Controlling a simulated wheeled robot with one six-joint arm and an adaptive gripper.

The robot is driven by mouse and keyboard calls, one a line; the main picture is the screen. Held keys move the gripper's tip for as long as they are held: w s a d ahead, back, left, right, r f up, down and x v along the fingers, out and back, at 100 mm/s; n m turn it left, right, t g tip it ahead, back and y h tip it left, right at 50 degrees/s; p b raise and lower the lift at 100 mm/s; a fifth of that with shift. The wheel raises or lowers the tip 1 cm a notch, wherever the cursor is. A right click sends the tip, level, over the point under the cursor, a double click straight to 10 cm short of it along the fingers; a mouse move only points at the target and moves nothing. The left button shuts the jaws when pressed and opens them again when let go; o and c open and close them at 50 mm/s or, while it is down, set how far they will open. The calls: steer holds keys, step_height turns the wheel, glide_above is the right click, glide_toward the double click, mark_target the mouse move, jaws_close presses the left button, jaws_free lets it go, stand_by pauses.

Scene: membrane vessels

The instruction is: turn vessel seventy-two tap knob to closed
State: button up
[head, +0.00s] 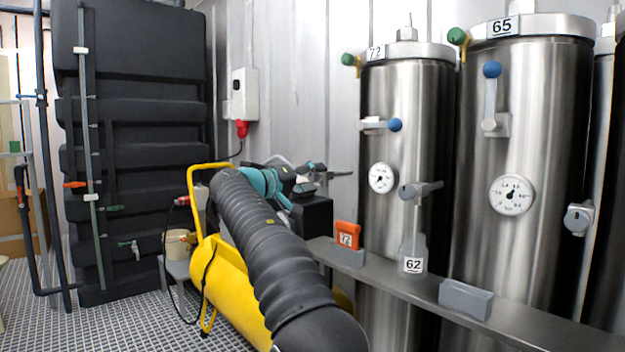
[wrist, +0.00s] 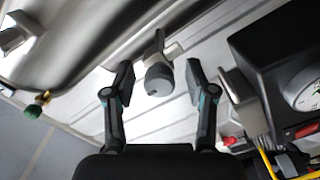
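Vessel seventy-two (head: 432,100) is a steel cylinder right of centre in the head view, with a "72" label at its top. It carries a green knob (head: 348,59), a horizontal lever with a blue ball (head: 395,125), a round gauge (head: 382,177) and a grey tap knob (head: 406,191). My gripper (head: 335,172) is left of this vessel. In the wrist view, my gripper (wrist: 158,73) is open and empty. A grey round knob (wrist: 159,80) appears between its fingers, apart from both. I cannot tell for sure that it is vessel seventy-two's knob.
Vessel sixty-five (head: 515,130) stands to the right, its blue-ball lever upright. A bottle marked 62 (head: 413,250) and an orange tag marked 72 (head: 347,234) are at the grey shelf (head: 520,322). In the wrist view, a black box with a gauge (wrist: 268,62) is near the right finger.

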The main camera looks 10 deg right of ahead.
steer(key=v, duration=1.2)
